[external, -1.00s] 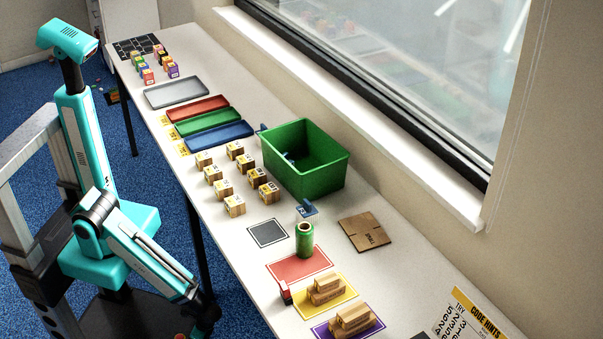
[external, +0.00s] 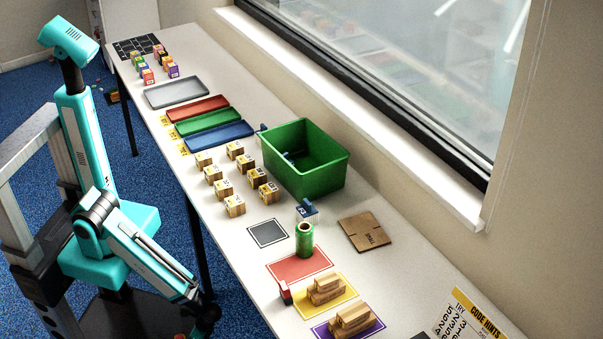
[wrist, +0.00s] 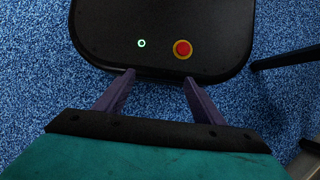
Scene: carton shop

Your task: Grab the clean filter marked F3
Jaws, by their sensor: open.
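No marking F3 can be read in these views, so I cannot tell which thing is the clean filter. A small blue piece with a pale label (external: 307,209) stands on the table in front of the green bin. A green cylinder with an open top (external: 304,243) stands upright at the edge of the red mat. My gripper (wrist: 158,80) is open and empty, pointing down over my base in the wrist view. In the external view the arm's end is low beside the table's near side, well away from these things.
The long white table (external: 245,290) holds several wooden blocks (external: 235,206), a green bin (external: 322,180) with something blue inside, trays, coloured mats and a flat brown carton (external: 364,232). A window ledge runs behind. Blue carpet lies around my base.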

